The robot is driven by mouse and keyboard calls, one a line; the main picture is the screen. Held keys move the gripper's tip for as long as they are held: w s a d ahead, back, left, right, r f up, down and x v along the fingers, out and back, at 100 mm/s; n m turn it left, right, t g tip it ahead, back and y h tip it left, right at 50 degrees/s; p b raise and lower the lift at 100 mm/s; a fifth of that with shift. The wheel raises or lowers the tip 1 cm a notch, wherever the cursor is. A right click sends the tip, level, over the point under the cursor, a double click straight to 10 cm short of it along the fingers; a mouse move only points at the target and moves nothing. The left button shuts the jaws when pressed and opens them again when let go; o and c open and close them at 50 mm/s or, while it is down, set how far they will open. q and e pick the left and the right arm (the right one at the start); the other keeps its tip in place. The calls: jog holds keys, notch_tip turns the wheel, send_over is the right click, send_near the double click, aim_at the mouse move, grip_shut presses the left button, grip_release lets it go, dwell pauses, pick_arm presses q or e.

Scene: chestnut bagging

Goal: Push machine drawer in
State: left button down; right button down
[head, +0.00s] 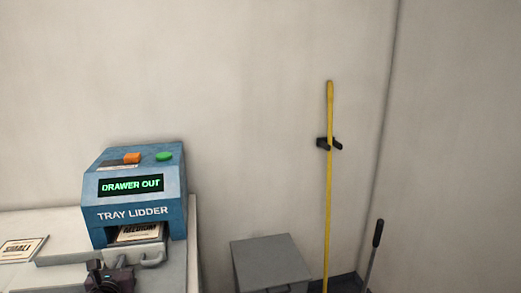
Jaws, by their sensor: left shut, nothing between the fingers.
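The machine is a blue tray lidder (137,194) on a pale table at the left. Its display (131,185) reads "DRAWER OUT". The drawer (140,234) shows in the opening at the machine's lower front, with a card reading "MEDIUM" in it. A light handle (152,258) is at the drawer's front. My left gripper (110,279) is shut and empty at the bottom edge, just in front of the drawer. I cannot tell whether it touches the drawer front. My right gripper is not in view.
An orange button (132,158) and a green button (164,156) are on the machine's top. A "SMALL" card (22,249) lies at the left. A grey box (270,264) stands right of the table. A yellow pole (329,180) hangs on the wall.

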aim_at(123, 253)
pick_arm(q)
jog(key=shift+r+b+x, duration=0.15)
jog(key=shift+b+x, duration=0.5)
jog(key=shift+x, duration=0.4)
jog(key=shift+r+b+x, duration=0.2)
jog(key=shift+b+x, duration=0.45)
jog(key=shift+x, duration=0.4)
jog(key=shift+s+a, duration=0.15)
jog(key=shift+s+d+p, duration=0.2)
jog(key=shift+s+p, duration=0.05)
jog(key=shift+p, duration=0.3)
jog(key=shift+f+p+v, duration=0.2)
jog(key=shift+p+v, duration=0.5)
jog(key=shift+v, duration=0.45)
jog(key=shift+f+p+v, duration=0.15)
jog(key=shift+p+v, duration=0.55)
jog(key=shift+v, duration=0.45)
jog(key=shift+f+p+v, duration=0.2)
jog(key=shift+p+v, duration=0.5)
jog(key=shift+v, duration=0.45)
jog(key=shift+s, duration=0.15)
jog(key=shift+d+f, duration=0.1)
